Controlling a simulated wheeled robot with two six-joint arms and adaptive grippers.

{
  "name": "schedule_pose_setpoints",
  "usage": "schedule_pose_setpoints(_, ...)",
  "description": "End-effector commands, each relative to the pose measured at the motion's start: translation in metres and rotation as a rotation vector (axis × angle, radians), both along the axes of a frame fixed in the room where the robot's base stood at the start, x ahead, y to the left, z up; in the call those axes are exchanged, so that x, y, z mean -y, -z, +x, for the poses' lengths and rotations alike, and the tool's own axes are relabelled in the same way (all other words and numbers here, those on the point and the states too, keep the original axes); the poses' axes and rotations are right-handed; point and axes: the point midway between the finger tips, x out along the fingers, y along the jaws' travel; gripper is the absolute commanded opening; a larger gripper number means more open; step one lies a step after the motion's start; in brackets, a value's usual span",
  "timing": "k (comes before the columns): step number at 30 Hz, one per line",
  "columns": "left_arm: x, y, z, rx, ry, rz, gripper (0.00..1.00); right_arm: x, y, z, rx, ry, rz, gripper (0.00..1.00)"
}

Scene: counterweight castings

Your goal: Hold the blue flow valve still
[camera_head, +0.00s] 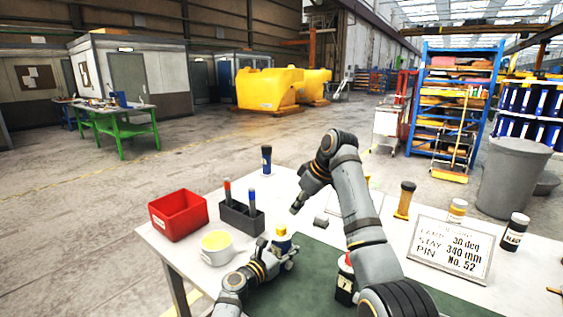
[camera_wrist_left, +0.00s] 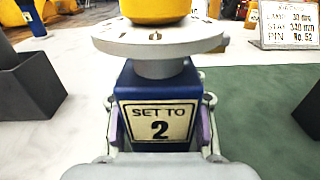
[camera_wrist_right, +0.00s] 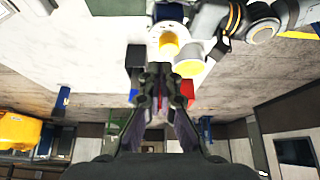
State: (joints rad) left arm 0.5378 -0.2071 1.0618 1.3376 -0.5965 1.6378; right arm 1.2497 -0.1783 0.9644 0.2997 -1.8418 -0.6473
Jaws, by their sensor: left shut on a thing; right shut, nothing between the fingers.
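The blue flow valve (camera_head: 281,241) stands on the table in the head view, with a yellow knob on top. In the left wrist view the valve (camera_wrist_left: 158,82) fills the middle, with a pale marked dial under the knob and a "SET TO 2" label on its blue body. My left gripper (camera_head: 289,258) is shut on the blue body, one finger on each side. My right gripper (camera_head: 296,207) is shut and empty, above the table beyond the valve. In the right wrist view the valve's yellow knob (camera_wrist_right: 169,42) shows beyond the shut fingertips.
A white bowl with yellow contents (camera_head: 216,256), a dark caddy (camera_head: 240,220) and a red bin (camera_head: 178,216) stand left of the valve. A sign (camera_head: 452,250) and several bottles are at right. My right arm hides part of a red-topped dark item (camera_head: 344,283).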

Motion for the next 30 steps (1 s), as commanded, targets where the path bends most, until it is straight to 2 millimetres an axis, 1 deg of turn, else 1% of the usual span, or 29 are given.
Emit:
schedule_pose_setpoints(3, 0.000, 0.000, 0.000, 0.000, 0.000, 0.000, 0.00, -0.002, -0.001, -0.002, 0.000, -0.001, 0.000, 0.00)
schedule_pose_setpoints(6, 0.000, 0.000, 0.000, 0.000, 0.000, 0.000, 0.00, -0.013, -0.007, -0.013, 0.002, -0.003, 0.001, 0.00)
schedule_pose_setpoints(9, 0.000, 0.000, 0.000, 0.000, 0.000, 0.000, 0.00, -0.018, -0.009, -0.019, 0.000, -0.001, 0.000, 0.00)
schedule_pose_setpoints(14, 0.000, 0.000, 0.000, 0.000, 0.000, 0.000, 0.00, -0.018, -0.006, -0.020, -0.002, 0.000, -0.001, 0.00)
schedule_pose_setpoints(17, 0.000, 0.000, 0.000, 0.000, 0.000, 0.000, 0.00, -0.018, 0.005, -0.020, -0.004, 0.001, -0.001, 0.00)
schedule_pose_setpoints(24, 0.000, 0.000, 0.000, 0.000, 0.000, 0.000, 0.00, -0.018, 0.039, -0.020, -0.004, -0.001, 0.000, 0.00)
schedule_pose_setpoints(30, 0.000, 0.000, 0.000, 0.000, 0.000, 0.000, 0.00, -0.018, 0.057, -0.020, -0.002, 0.000, 0.000, 0.00)
